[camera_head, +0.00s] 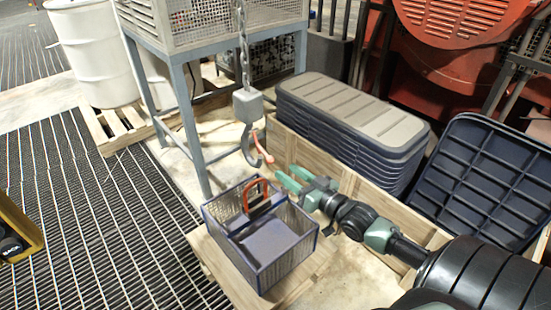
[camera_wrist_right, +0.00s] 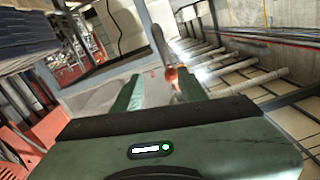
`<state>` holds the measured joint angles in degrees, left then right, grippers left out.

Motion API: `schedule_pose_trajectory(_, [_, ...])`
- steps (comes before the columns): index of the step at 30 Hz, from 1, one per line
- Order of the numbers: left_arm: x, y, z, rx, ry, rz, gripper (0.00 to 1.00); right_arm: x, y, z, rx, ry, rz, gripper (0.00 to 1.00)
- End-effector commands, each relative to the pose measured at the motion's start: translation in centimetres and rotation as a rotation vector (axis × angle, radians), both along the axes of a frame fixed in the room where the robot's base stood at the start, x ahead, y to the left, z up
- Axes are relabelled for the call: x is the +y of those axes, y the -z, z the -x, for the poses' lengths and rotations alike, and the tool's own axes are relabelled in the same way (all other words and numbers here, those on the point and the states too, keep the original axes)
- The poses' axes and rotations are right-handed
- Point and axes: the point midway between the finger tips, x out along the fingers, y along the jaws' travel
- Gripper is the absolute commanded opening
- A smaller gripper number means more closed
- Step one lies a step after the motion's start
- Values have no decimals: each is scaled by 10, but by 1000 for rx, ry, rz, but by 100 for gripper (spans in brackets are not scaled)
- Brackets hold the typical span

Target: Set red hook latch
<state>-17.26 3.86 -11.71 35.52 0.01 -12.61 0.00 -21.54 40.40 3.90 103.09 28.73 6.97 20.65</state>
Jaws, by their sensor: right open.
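A grey hook (camera_head: 248,150) hangs on a chain below a grey block (camera_head: 248,105). Its red latch (camera_head: 262,147) slants down on the right side of the hook. My right gripper (camera_head: 285,173) is open, with its green fingers pointing at the hook from the lower right, close to the latch's lower end. In the right wrist view the red latch tip (camera_wrist_right: 171,74) shows between the two fingertips, nearer the right one. I cannot tell whether a finger touches it. My left gripper is not in view.
A blue mesh basket (camera_head: 309,244) with an orange handle stands below the hook on a wooden pallet. A blue-grey metal frame (camera_head: 188,125) stands left of the hook. Stacked dark crates (camera_head: 350,120) and a wooden board wall lie behind my right arm.

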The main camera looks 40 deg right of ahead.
Motion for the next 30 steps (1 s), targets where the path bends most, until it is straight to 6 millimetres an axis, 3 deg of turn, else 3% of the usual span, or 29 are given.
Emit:
schedule_pose_trajectory(4, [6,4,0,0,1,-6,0,8,-18,-6,-40,-24,-16,42])
schedule_pose_trajectory(12, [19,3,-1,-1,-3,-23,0,12,-20,-41,-41,-22,-15,42])
schedule_pose_trajectory(19, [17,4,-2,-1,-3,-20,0,17,-19,-69,-39,-23,-15,42])
schedule_pose_trajectory(30, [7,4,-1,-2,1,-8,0,19,-18,-79,-37,-23,-13,42])
